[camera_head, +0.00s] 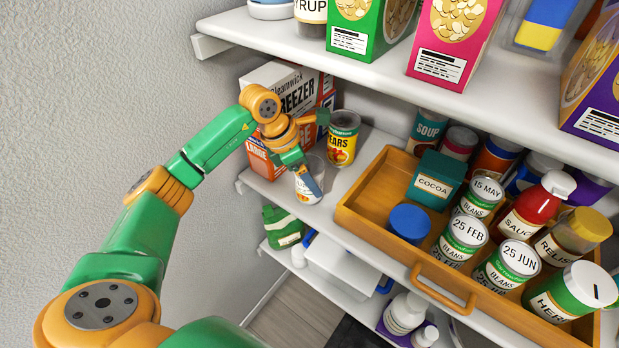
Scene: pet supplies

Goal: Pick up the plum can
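No label reading plum is legible, so I cannot tell which can is the plum can. A purple container (590,189), partly hidden, stands at the far right of the wooden tray (372,233). A can whose label ends in "EARS" (343,138) stands on the middle shelf, left of the tray. My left gripper (315,148) is just left of this can, its fingers spread and nothing visibly held. One finger is near the can's upper left side; the lower one overlaps a small white labelled container (308,188) in the picture. My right gripper is out of view.
The tray holds bean cans (462,236), a cocoa tin (436,180) and bottles. A freezer-bag box (292,90) is behind my gripper. The upper shelf (385,73) overhangs the back.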

